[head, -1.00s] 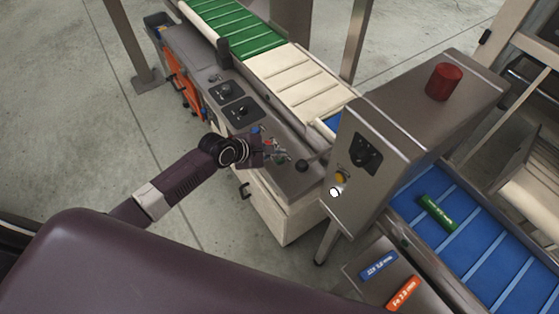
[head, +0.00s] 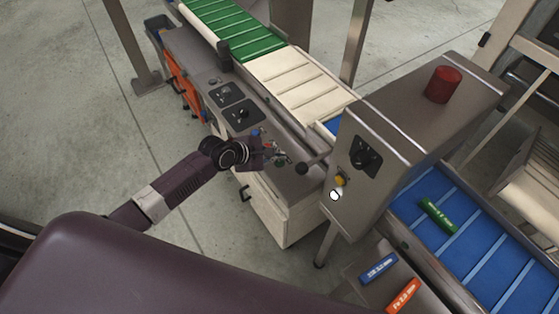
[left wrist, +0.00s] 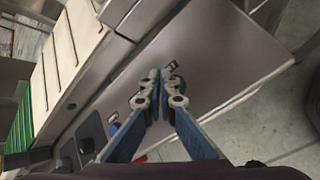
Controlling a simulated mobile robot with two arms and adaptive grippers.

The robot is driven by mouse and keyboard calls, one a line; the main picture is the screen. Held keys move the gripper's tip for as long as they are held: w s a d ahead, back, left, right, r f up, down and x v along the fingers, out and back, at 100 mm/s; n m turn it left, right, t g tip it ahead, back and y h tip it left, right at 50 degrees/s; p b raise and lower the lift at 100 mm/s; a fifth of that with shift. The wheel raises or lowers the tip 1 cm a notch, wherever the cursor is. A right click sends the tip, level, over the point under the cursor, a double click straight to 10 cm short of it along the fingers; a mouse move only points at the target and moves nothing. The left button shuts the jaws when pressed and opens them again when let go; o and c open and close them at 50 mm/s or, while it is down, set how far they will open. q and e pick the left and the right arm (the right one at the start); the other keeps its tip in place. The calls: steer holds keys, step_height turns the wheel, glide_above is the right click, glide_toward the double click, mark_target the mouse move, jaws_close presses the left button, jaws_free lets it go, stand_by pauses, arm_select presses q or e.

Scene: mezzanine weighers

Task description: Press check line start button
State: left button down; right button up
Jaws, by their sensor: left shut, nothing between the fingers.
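The control panel (head: 276,131) runs along the conveyor's near side, with small blue and red controls (head: 258,132) beside my left gripper. My left gripper (head: 284,159) is shut and empty, its fingertips low over the panel's near end. In the left wrist view its fingertips (left wrist: 160,78) meet close to a small dark label (left wrist: 172,64) and a dark round control partly hidden behind a finger. I cannot tell whether they touch it, or which control is the check line start button. My right gripper is not in view.

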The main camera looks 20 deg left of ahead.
arm_select(q)
steer(key=shift+f, duration=0.1)
stand_by(0.3)
steer(key=shift+f, duration=0.35)
